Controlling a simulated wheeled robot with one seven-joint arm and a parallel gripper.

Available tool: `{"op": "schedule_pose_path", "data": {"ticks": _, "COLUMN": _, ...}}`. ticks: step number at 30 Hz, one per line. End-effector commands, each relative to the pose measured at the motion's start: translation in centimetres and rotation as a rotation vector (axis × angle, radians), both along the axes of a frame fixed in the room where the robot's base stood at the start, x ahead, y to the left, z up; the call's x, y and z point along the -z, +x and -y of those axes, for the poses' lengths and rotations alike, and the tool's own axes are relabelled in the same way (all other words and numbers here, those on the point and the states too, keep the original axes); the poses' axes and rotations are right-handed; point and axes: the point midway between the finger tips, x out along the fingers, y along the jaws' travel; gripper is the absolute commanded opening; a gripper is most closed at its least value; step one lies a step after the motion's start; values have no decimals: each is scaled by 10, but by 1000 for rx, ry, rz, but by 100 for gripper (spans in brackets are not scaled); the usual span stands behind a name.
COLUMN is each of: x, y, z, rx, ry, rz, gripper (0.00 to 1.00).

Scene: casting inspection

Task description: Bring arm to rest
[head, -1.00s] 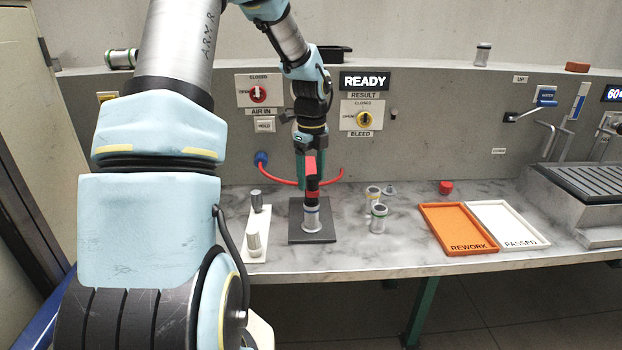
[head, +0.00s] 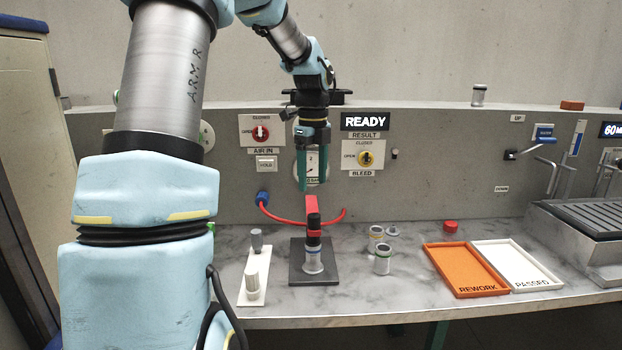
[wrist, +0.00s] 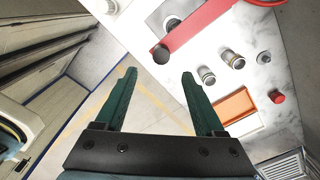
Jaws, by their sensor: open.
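My gripper (head: 312,188) hangs in front of the back panel, fingers down, above the black-capped test fitting (head: 313,232). It is clear of the fitting and holds nothing. In the wrist view its two green fingers (wrist: 158,85) stand wide apart with nothing between them. My arm reaches in from the left and hides part of the bench and panel.
Two castings (head: 383,262) (head: 376,238) stand right of the plate. A red cap (head: 451,226) sits behind the orange REWORK tray (head: 482,292). The white PASSED tray (head: 548,284) lies beside it. A white strip with pegs (head: 254,296) is left of the plate. The panel shows READY (head: 365,122).

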Motion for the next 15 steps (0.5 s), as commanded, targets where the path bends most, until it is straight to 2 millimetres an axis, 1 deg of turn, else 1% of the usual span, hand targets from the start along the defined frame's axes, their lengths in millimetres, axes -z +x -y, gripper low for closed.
{"op": "schedule_pose_path", "data": {"ticks": 2, "x": 2, "y": -3, "z": -3, "rx": -38, "ry": 2, "rz": 1, "gripper": 71}}
{"op": "schedule_pose_path", "data": {"ticks": 5, "x": 11, "y": -13, "z": -12, "rx": -178, "ry": 6, "rz": 7, "gripper": 71}}
{"op": "schedule_pose_path", "data": {"ticks": 8, "x": 25, "y": -31, "z": -28, "rx": -425, "ry": 4, "rz": 20, "gripper": 71}}
{"op": "schedule_pose_path", "data": {"ticks": 14, "x": 54, "y": -76, "z": -67, "rx": -1039, "ry": -24, "rz": 49, "gripper": 71}}
{"op": "schedule_pose_path", "data": {"ticks": 15, "x": 60, "y": -86, "z": -75, "rx": -1166, "ry": -33, "rz": 54, "gripper": 71}}
